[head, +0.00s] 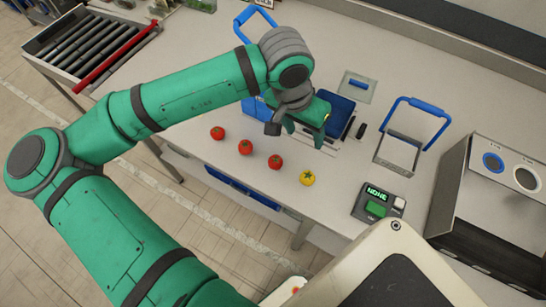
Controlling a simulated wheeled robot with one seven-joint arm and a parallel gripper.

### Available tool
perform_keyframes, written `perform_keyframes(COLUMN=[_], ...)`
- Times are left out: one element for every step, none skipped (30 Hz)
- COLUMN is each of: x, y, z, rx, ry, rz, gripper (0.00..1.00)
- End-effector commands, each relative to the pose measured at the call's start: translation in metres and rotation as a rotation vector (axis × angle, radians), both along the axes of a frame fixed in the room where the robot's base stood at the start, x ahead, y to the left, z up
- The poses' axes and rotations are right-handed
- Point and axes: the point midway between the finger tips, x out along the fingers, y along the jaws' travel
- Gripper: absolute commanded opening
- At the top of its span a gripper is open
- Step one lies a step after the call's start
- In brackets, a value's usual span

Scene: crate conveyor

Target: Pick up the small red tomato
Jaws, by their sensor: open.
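Three red tomatoes sit in a row on the pale worktop: a left one (217,133), a middle one (245,147) and a right one (275,161). They look close in size, so I cannot tell which is the small one. A yellow tomato (307,178) ends the row on the right. My gripper (308,137) is open, with its green fingers pointing down above the worktop, behind the right red tomato and the yellow one. It appears apart from all the tomatoes. The gripper hides part of the things behind it.
A blue tray (341,108) stands behind my gripper. A white container with a blue handle (398,153) is to its right. A small device with a "NONE" display (377,201) stands at the front right. A roller conveyor (88,45) is at the far left. The worktop's front edge runs close to the tomatoes.

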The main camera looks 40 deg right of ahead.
Motion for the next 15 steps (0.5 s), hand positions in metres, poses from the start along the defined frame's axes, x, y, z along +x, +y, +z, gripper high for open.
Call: perform_keyframes(x=[0.006,0.009,0.011,0.013,0.015,0.016,0.017,0.017,0.018,0.018,0.018,0.018,0.018,0.018,0.017], y=[0.014,0.022,0.031,0.037,0.042,0.047,0.05,0.053,0.055,0.057,0.057,0.058,0.058,0.058,0.057], z=[-0.001,-0.002,-0.003,-0.003,-0.003,-0.003,-0.003,-0.003,-0.005,-0.006,-0.009,-0.013,-0.018,-0.022,-0.029], rx=[0.059,0.091,0.127,0.151,0.173,0.195,0.209,0.22,0.231,0.237,0.241,0.243,0.244,0.244,0.244], ry=[-0.018,-0.026,-0.032,-0.036,-0.042,-0.046,-0.047,-0.05,-0.051,-0.053,-0.052,-0.052,-0.053,-0.053,-0.052], rz=[0.012,0.019,0.027,0.032,0.039,0.044,0.047,0.05,0.052,0.053,0.053,0.053,0.052,0.052,0.05], gripper=[0.55,0.55,0.55,0.55,0.55,0.55,0.55,0.55,0.55,0.55,0.55,0.55,0.55,0.55,0.55])
